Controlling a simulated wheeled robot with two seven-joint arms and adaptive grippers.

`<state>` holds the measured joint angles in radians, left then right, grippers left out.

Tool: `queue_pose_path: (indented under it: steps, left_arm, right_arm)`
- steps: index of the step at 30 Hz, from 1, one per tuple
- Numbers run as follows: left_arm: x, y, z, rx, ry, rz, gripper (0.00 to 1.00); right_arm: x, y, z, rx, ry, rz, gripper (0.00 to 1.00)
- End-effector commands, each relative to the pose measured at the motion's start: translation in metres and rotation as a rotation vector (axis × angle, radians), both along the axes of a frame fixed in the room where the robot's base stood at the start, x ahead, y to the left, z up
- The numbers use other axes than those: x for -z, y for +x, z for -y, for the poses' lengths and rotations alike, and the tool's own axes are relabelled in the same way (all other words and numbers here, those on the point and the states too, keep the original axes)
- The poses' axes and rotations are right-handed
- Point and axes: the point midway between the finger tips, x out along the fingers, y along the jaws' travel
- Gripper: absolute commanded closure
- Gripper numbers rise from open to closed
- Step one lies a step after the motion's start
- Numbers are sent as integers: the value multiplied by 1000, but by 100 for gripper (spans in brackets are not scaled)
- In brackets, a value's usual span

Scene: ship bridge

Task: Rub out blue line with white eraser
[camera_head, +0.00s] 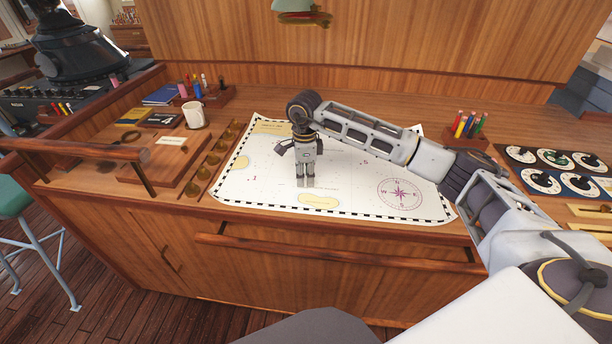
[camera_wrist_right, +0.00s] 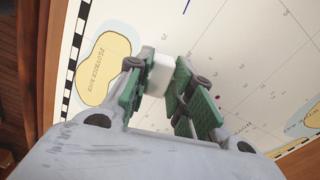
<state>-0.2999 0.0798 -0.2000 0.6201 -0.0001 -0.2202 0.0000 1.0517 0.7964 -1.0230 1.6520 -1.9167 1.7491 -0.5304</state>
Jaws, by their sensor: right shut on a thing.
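The white eraser (camera_wrist_right: 159,76) is a small pale block between the green pads of my right gripper (camera_head: 305,182), which is shut on it. In the head view the gripper points down over the middle of the paper chart (camera_head: 258,186), and the eraser is hard to tell from the fingers. Whether the eraser touches the paper I cannot tell. A short stroke of the blue line (camera_wrist_right: 187,6) shows at the top edge of the wrist view, apart from the eraser. I cannot make the line out in the head view. My left gripper is not in view.
Left of the chart are a row of brass pieces (camera_head: 205,173), a wooden board (camera_head: 160,160) and a white mug (camera_head: 193,115). A pen holder (camera_head: 466,128) and dial panels (camera_head: 545,158) are to the right. A wooden rail (camera_head: 330,250) runs along the front.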

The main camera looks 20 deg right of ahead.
Motion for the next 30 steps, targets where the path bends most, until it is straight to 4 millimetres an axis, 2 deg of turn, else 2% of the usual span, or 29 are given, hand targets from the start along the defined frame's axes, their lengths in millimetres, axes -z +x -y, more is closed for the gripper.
queue_pose_path:
  steps: [10,24,30]
  left_arm:
    - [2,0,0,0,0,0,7]
    - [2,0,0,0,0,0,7]
    - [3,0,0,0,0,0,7]
  right_arm:
    - [0,6,-17,-2,1,0,96]
    - [0,8,-20,-1,0,-1,96]
    - [1,10,-27,-1,1,-1,96]
